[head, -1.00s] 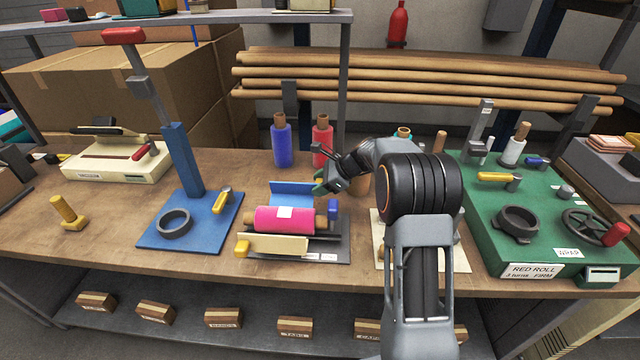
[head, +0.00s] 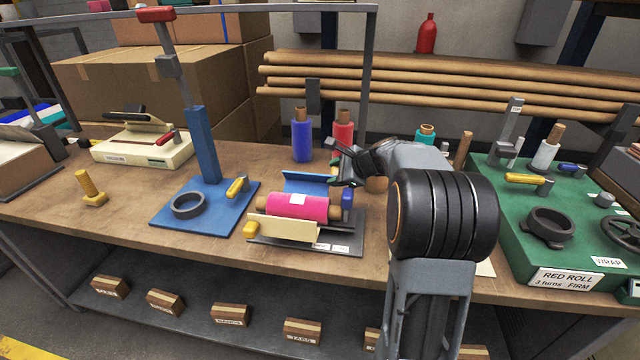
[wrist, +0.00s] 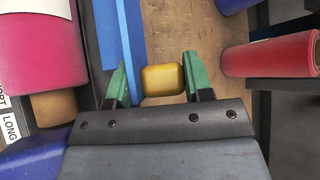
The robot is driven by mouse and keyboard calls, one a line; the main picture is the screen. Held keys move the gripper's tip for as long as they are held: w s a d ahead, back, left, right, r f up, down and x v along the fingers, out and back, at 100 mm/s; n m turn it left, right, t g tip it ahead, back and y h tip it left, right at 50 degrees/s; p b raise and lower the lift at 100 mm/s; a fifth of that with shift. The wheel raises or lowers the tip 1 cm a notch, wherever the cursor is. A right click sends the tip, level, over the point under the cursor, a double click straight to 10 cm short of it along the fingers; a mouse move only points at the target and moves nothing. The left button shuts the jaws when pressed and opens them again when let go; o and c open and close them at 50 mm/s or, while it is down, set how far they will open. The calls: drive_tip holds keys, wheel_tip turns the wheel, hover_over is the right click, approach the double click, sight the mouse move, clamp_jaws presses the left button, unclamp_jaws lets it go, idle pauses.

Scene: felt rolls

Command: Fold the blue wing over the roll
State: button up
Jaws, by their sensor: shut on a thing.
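The blue wing (head: 304,181) stands raised along the roll's far side, apart from the roll's top. In the wrist view it is a blue strip (wrist: 117,35). My gripper (head: 340,181) is at the wing's right end. In the wrist view its green fingers (wrist: 157,82) are shut on a yellow knob (wrist: 162,80) beside the blue wing.
A cream wing (head: 283,227) with a yellow knob (head: 250,230) stands at the roll's near side. A blue knob (head: 347,199) is at its right. Blue (head: 302,141) and red (head: 343,130) rolls stand behind. A blue press (head: 205,150) is left.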

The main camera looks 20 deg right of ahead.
drive_tip(key=shift+o, duration=0.2)
drive_tip(key=shift+s+a+r, duration=0.15)
drive_tip(key=shift+r, duration=0.35)
drive_tip(key=o, duration=0.8)
drive_tip(key=shift+o, duration=0.8)
drive_tip(key=shift+s+r, duration=0.1)
drive_tip(key=shift+o, duration=0.7)
drive_tip(key=shift+s+a, duration=0.1)
drive_tip(key=shift+o, duration=0.3)
drive_tip(key=shift+f, duration=0.2)
drive_tip(key=p+v, duration=0.1)
drive_tip(key=v, duration=1.2)
drive_tip(key=shift+s+d+r, duration=0.2)
drive_tip(key=shift+s+d, duration=0.05)
drive_tip(key=shift+s, duration=0.05)
